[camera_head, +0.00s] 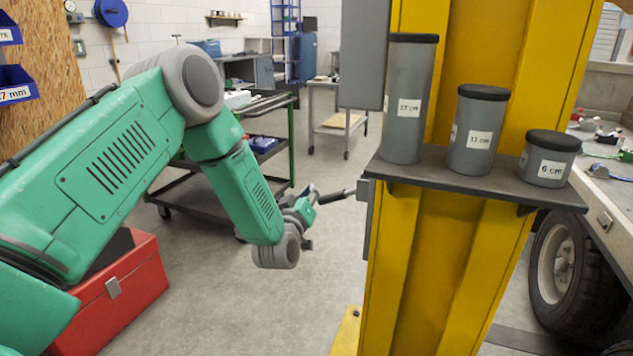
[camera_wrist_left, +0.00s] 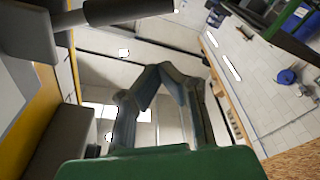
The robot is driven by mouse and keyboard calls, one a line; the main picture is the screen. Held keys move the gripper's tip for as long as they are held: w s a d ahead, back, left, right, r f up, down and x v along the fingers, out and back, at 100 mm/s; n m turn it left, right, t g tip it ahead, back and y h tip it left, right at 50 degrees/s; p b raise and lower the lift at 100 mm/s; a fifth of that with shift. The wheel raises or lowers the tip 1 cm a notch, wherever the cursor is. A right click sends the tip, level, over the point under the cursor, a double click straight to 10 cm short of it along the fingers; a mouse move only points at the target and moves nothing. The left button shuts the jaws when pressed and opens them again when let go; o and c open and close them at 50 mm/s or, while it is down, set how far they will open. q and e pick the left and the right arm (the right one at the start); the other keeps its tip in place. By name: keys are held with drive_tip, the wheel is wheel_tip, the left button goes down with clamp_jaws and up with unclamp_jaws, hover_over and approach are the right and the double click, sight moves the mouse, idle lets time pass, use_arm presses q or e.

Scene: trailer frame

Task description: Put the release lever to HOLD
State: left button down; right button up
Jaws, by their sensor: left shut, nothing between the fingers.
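The release lever (camera_head: 337,196) is a dark bar with a grip. It sticks out to the left from a grey housing (camera_head: 364,190) on the side of the yellow post. In the left wrist view the lever (camera_wrist_left: 128,10) crosses the top left, clear of the fingertips. My left gripper (camera_head: 312,192) is beside the lever's free end in the head view; I cannot tell whether they touch. In the left wrist view my left gripper (camera_wrist_left: 163,70) has its fingertips together with nothing between them. No HOLD mark is readable. My right gripper is out of view.
The yellow post (camera_head: 415,285) carries a dark shelf (camera_head: 470,180) with three lidded grey cylinders, just right of the lever. A grey box (camera_head: 363,55) hangs above. A red toolbox (camera_head: 118,300) is at lower left. A dark cart (camera_head: 205,190) stands behind my arm.

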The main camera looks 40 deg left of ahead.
use_arm(q)
drive_tip(key=s+d+f+m+g+h+p, duration=0.25)
drive_tip(key=s+d+f+g, duration=0.25)
drive_tip(key=s+d+f, duration=0.4)
drive_tip(key=s+d+f+m+g+h+p, duration=0.2)
drive_tip(key=s+d+f+m+g+h, duration=0.15)
drive_tip(key=s+d+f, duration=0.55)
drive_tip(key=s+f+m+g+p, duration=0.2)
drive_tip(key=s+g, duration=0.7)
drive_tip(key=s, duration=1.6)
drive_tip(key=shift+a+m+p, duration=0.35)
drive_tip(key=shift+m+p, duration=0.1)
drive_tip(key=shift+m, duration=0.75)
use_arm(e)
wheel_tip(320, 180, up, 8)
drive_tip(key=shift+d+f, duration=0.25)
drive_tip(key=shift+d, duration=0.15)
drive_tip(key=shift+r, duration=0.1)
